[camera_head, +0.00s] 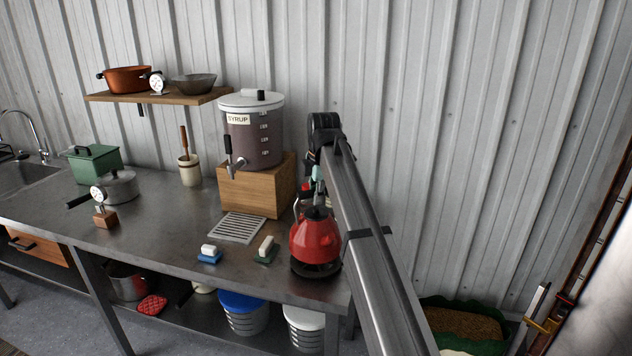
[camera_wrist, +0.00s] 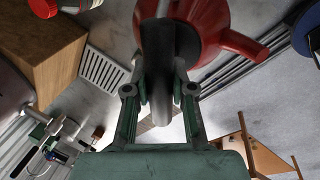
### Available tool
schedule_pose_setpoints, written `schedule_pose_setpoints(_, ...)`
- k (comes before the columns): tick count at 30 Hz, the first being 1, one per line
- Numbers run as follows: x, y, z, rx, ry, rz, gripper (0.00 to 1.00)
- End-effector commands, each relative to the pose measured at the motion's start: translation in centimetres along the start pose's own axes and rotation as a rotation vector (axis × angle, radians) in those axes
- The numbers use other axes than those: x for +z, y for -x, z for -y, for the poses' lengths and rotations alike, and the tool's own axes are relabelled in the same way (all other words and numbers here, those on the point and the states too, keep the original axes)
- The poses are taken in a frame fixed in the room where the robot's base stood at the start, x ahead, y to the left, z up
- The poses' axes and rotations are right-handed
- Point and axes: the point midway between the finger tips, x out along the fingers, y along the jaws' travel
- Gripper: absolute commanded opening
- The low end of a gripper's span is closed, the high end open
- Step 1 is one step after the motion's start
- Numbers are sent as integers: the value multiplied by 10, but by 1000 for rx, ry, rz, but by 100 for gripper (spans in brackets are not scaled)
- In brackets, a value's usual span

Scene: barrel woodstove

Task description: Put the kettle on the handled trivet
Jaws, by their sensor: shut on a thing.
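The red kettle (camera_head: 315,238) is at the front right end of the steel counter, with a black round trivet-like piece (camera_head: 316,271) directly below it. I cannot tell whether the kettle touches this piece, and I see no clear handle on it. My gripper (camera_head: 317,194) is above the kettle, partly hidden by my arm. In the wrist view my gripper (camera_wrist: 160,86) is shut on the kettle's dark handle grip. The kettle's red body and spout (camera_wrist: 225,35) show beyond the fingers. The trivet does not show clearly there.
A wooden box (camera_head: 250,190) carrying the syrup dispenser (camera_head: 253,135) stands behind left of the kettle. A drain grate (camera_head: 237,228), a blue-based block (camera_head: 209,255) and a green-based block (camera_head: 266,250) lie left of it. The counter's right edge is close to the kettle.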

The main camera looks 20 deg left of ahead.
Motion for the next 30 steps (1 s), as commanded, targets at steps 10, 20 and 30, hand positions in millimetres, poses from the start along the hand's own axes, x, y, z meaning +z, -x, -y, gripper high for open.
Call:
schedule_pose_setpoints(10, 0, -22, 6, 2, 0, 0, 0)
schedule_pose_setpoints(20, 0, -41, 9, 4, 0, 0, 0)
schedule_pose_setpoints(30, 0, -43, 10, 1, 0, 0, 49)
